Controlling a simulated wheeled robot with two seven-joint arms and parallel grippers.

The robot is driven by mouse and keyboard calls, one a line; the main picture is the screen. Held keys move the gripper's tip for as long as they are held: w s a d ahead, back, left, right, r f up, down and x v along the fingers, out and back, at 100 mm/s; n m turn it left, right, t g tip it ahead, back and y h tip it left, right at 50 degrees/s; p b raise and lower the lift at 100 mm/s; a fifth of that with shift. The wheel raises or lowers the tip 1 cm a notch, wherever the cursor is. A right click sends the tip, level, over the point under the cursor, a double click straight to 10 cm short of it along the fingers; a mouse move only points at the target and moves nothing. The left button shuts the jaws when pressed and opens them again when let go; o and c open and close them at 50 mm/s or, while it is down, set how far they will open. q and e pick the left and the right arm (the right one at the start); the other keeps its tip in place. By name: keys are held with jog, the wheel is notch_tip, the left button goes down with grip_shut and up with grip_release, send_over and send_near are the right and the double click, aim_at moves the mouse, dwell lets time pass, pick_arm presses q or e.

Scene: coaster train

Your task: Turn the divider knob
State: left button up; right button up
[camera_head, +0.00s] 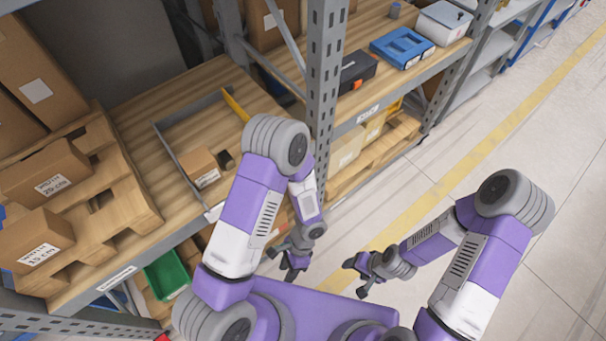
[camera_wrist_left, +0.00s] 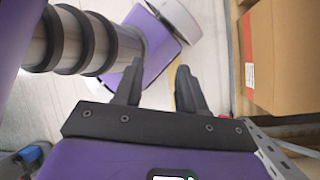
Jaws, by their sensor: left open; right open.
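A grey-railed frame (camera_head: 178,158) lies on the wooden shelf at the left of the head view. A yellow strip (camera_head: 236,106), perhaps the divider, stands at its far right end. A small cardboard box (camera_head: 201,168) sits inside the frame, with a small dark object (camera_head: 225,159) beside it. I cannot tell whether that object is the knob; my left arm hides part of this area. My left gripper (camera_head: 291,272) is open and empty, in front of the shelf and apart from the frame. Its spread fingers show in the left wrist view (camera_wrist_left: 158,92). My right gripper (camera_head: 357,277) is open and empty over the floor.
Boxes (camera_head: 45,172) stand on a wooden pallet (camera_head: 125,205) at the left. A grey rack upright (camera_head: 325,90) rises beside my left arm. A blue tray (camera_head: 402,47) and a dark case (camera_head: 357,70) are on the farther shelf. The floor at right is clear.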

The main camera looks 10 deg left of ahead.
pick_arm(q)
jog(key=w+a+r+m+t+y+b, duration=0.1)
jog(key=w+a+m+t+y+b, duration=0.2)
jog(key=w+m+y, duration=0.35)
jog(key=w+d+r+m+t+y+b, duration=0.1)
jog(key=w+d+r+m+t+y, duration=0.25)
jog(key=w+r+t, duration=0.35)
jog(key=w+d+r+m+t+y, duration=0.2)
jog(key=w+d+r+m+t, duration=0.2)
jog(key=w+r+t, duration=0.25)
jog(key=b+x, duration=0.1)
jog(key=x, duration=0.7)
jog(key=shift+w, duration=0.3)
jog(key=shift+d+r, duration=0.1)
jog(key=shift+d, duration=0.05)
grip_shut()
